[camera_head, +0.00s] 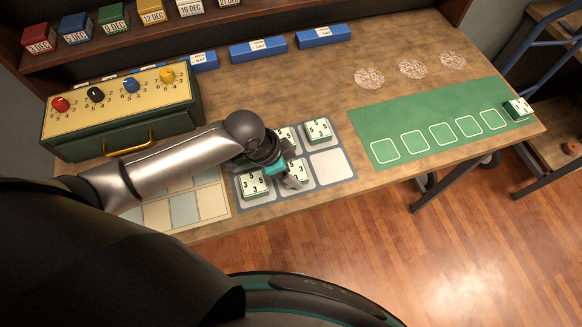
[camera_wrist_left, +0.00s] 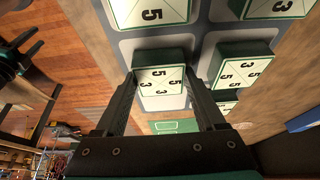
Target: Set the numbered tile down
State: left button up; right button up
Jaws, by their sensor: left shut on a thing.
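My left gripper (camera_head: 288,177) is over the grey slotted tray (camera_head: 343,179). It is shut on a white-topped, green-sided numbered tile (camera_head: 299,173), which is partly hidden by the gripper in the head view. In the left wrist view the held tile (camera_wrist_left: 160,78) sits between the two fingers, over a slot in the tray. I cannot tell if it touches the tray. Other numbered tiles stand in the tray at front left (camera_head: 254,184), at back right (camera_head: 318,130) and partly behind my gripper (camera_head: 287,136). The front right slot (camera_head: 331,163) is empty. My right gripper is not in view.
A green mat (camera_head: 440,137) with outlined empty squares lies to the right, with a tile (camera_head: 517,108) at its far end. A knobbed box (camera_head: 120,118) stands left, and a checkered board (camera_head: 185,208) lies front left. Blue label blocks (camera_head: 258,47) stand behind.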

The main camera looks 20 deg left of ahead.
pick_arm(q)
jog(key=o, duration=1.1)
jog(key=shift+f, duration=0.15)
jog(key=shift+c, duration=0.2)
jog(key=o, duration=0.4)
jog(key=shift+o, duration=0.2)
jog(key=p+v, duration=0.2)
jog(key=v, duration=1)
